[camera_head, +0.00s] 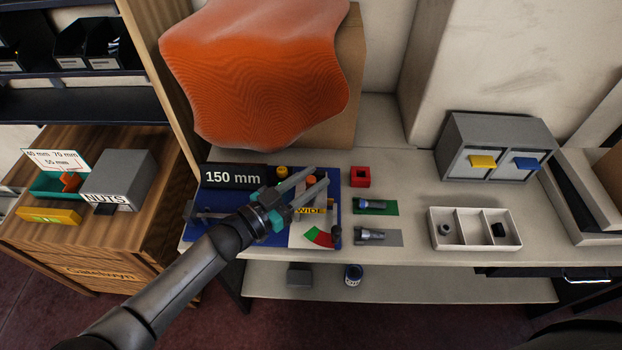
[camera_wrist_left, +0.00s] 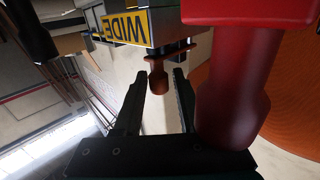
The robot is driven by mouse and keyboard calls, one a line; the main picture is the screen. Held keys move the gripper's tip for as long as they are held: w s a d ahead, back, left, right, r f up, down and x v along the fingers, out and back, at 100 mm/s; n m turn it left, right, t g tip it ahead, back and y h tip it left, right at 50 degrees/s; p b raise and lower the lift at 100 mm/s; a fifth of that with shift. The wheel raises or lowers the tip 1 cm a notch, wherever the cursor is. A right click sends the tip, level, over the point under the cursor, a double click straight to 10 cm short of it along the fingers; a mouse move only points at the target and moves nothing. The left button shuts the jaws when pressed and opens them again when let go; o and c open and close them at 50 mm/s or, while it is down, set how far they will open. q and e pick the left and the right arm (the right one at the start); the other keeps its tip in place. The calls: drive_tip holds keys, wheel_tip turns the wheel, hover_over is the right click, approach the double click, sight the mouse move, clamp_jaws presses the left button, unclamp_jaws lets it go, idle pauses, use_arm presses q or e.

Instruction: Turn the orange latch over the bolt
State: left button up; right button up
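My left gripper (camera_head: 308,180) reaches over the blue board (camera_head: 225,205) on the table, its two fingers apart. A small orange part (camera_head: 311,181), probably the latch, shows by the fingertips, near the yellow "WIDE" label (camera_head: 311,211). In the left wrist view an orange-brown knob (camera_wrist_left: 157,82) hangs from the labelled grey block, between and just beyond the open fingertips (camera_wrist_left: 158,85). I cannot tell whether a finger touches it. The bolt cannot be made out clearly; the gripper covers part of the board. My right gripper is not in view.
A big red post (camera_wrist_left: 232,95) stands close beside the fingers in the left wrist view. A red block (camera_head: 360,177), green pad (camera_head: 385,208) and white tray (camera_head: 474,247) lie to the right.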

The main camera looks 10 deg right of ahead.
use_arm(q)
drive_tip(key=shift+o, duration=1.2)
drive_tip(key=p+v, duration=0.2)
drive_tip(key=v, duration=1.3)
